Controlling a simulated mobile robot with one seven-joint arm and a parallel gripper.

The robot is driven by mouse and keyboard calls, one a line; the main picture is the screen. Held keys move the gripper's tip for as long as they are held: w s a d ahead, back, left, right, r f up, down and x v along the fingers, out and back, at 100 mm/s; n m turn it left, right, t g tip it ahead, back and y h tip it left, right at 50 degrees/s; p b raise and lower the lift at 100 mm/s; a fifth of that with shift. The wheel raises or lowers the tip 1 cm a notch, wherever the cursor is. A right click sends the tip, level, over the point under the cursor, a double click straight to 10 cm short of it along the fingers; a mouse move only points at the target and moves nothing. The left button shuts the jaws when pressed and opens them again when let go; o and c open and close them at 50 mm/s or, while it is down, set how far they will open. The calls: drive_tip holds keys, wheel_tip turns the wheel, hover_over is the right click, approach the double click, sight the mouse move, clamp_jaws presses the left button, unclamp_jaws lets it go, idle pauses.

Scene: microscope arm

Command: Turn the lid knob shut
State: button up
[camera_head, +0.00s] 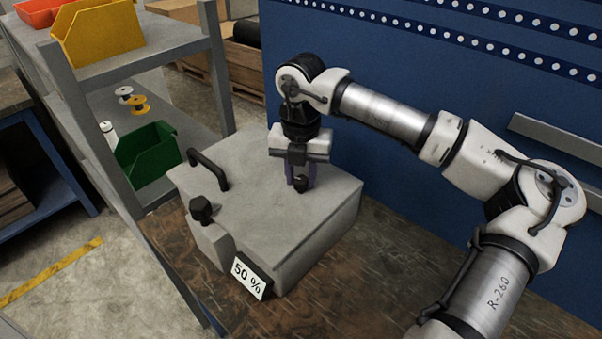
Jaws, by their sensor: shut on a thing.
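A grey box with a flat lid (255,205) stands on the dark wooden bench. A small black knob (302,184) sits on the right part of the lid. My gripper (301,180) points down from above with its fingers around the knob and is shut on it. The fingers partly hide the knob, and I cannot tell its turn angle. A second black knob (201,210) stands at the box's front left. A black handle (208,168) is on the lid's left side. A white sign reading "50 %" (250,279) is at the front corner.
A grey shelf (150,60) on the left holds a yellow bin (98,32), a green bin (148,155) and spools. A blue panel wall (400,70) stands close behind my arm. The bench (370,260) is clear right of the box.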

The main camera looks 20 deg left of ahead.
drive_tip(key=n+b, duration=0.2)
drive_tip(key=b, duration=0.1)
drive_tip(key=shift+f+n, duration=0.2)
drive_tip(key=shift+n, duration=0.2)
drive_tip(key=n+b, duration=0.2)
drive_tip(key=n, duration=0.1)
drive_tip(key=shift+r+n+b, duration=0.1)
drive_tip(key=shift+n+b, duration=0.3)
drive_tip(key=n+b, duration=0.1)
drive_tip(key=n, duration=0.3)
drive_tip(key=shift+r+b, duration=0.1)
drive_tip(key=shift+b, duration=0.2)
drive_tip(key=shift+n+b, duration=0.35)
drive_tip(key=shift+n, duration=1.65)
drive_tip(key=shift+r, duration=0.1)
drive_tip(key=o, duration=1)
